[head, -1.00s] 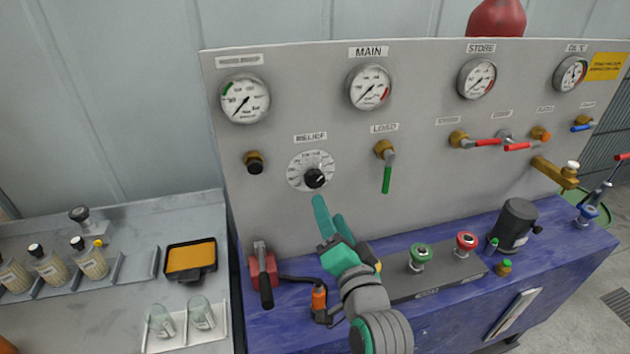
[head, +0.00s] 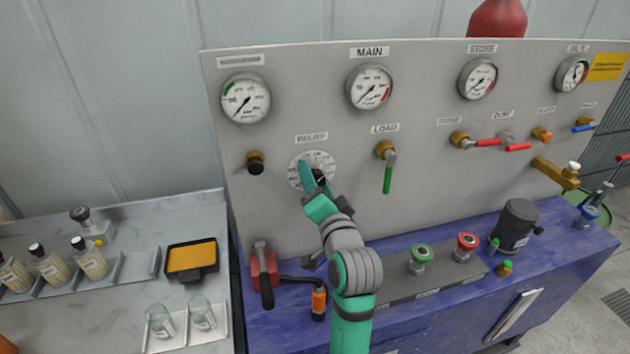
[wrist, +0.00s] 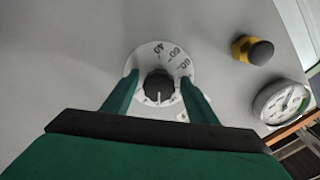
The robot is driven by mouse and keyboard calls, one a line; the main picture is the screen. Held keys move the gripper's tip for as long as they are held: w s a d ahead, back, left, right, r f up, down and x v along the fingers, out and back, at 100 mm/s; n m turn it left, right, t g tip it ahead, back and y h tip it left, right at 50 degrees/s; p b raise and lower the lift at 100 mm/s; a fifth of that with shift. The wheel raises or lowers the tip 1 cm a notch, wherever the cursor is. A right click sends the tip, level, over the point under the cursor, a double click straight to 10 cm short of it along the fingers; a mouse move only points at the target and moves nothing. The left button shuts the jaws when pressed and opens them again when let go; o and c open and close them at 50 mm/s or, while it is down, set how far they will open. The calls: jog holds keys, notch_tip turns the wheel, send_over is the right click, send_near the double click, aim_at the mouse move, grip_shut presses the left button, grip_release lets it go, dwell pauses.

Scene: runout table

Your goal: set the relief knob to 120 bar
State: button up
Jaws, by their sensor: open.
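The relief knob (head: 319,177) is a small black knob on a white round dial (head: 296,178) under the RELIEF label. In the wrist view the knob (wrist: 159,86) sits between the two green fingers of my gripper (wrist: 160,92), with a gap on each side. The dial (wrist: 152,50) shows numbers such as 40, 60 and 80, and a pale pointer line shows on the knob. In the head view my gripper (head: 314,178) is at the dial and covers part of it. My gripper is open. The exact pointer reading cannot be told.
A black-capped brass fitting (head: 254,162) is left of the dial. The LOAD valve (head: 387,172) with its green handle hangs to the right. Gauges line the panel above.

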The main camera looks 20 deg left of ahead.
jog(key=shift+w, duration=0.15)
jog(key=c, duration=1.1)
jog(key=shift+o, duration=0.2)
jog(key=shift+n, duration=0.4)
jog(key=n, duration=0.4)
jog(key=shift+n, duration=0.4)
jog(key=n, duration=0.5)
jog(key=shift+f+n, duration=0.1)
jog(key=shift+n, duration=0.6)
jog(key=o, duration=1.1)
jog(key=shift+c, duration=0.2)
